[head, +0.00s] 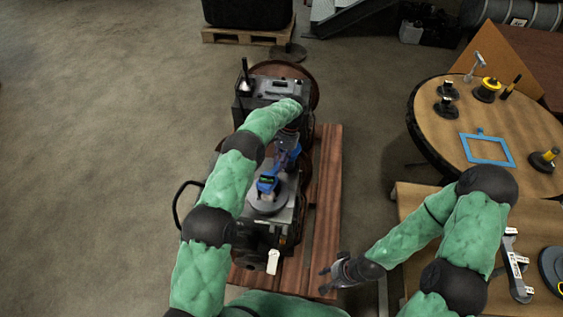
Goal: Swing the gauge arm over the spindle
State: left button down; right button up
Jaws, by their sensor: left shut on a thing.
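A blue gauge arm (283,163) with a small display head (267,185) sits on the engine block (262,232) at the middle of the head view. The display head is above a round grey disc (268,201); I cannot tell whether they touch, and no separate spindle can be made out. My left gripper (289,146) points down at the far end of the blue arm and is shut on it; its fingers are partly hidden by my wrist. My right gripper (325,280) is open and empty, low beside the engine's near right side.
The engine stands on a reddish wooden pallet (327,185). A round table (450,130) at the right holds a blue frame (487,149) and several small fixtures. A nearer bench (408,200) carries a metal connecting rod (514,265). The floor at left is clear.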

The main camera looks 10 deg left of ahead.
pick_arm(q)
jog(key=shift+a, duration=0.1)
jog(key=c, duration=0.9)
grip_release()
jog(key=shift+c, duration=0.2)
jog(key=v, duration=0.7)
jog(key=shift+w+r, duration=0.1)
jog(key=shift+r, duration=0.15)
jog(key=shift+r, duration=0.1)
